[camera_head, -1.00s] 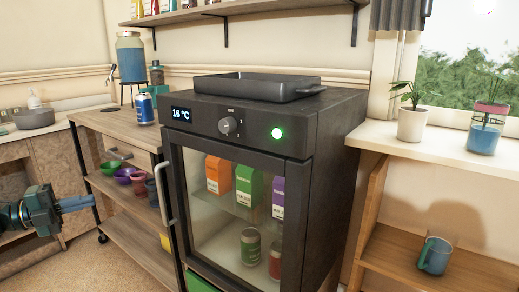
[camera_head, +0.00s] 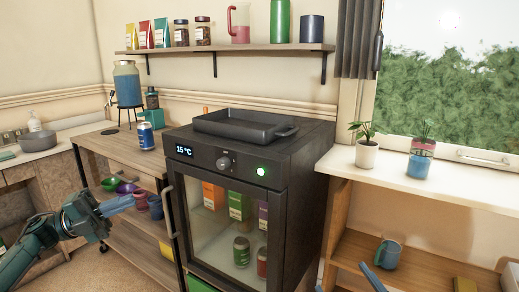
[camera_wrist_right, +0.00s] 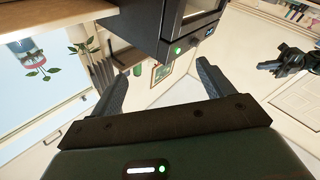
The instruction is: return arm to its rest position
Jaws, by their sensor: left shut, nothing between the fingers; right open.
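My left gripper (camera_head: 120,205) is shut and empty in the head view. It hangs in the air at the left, in front of the wooden cart and left of the small dark fridge. It also shows at the right edge of the right wrist view (camera_wrist_right: 267,66). My right gripper (camera_wrist_right: 158,82) is open in the right wrist view, with nothing between its two fingers. That view is turned nearly upside down. In the head view only a blue finger-like part of the right gripper (camera_head: 373,279) shows at the bottom edge.
The fridge (camera_head: 300,215) has a shut glass door and a black tray (camera_head: 245,124) on top. The cart (camera_head: 120,146) holds a blue can (camera_head: 146,136) and bowls. A mug (camera_head: 387,254) sits on the wooden shelf at right. Plants (camera_head: 366,152) stand on the sill.

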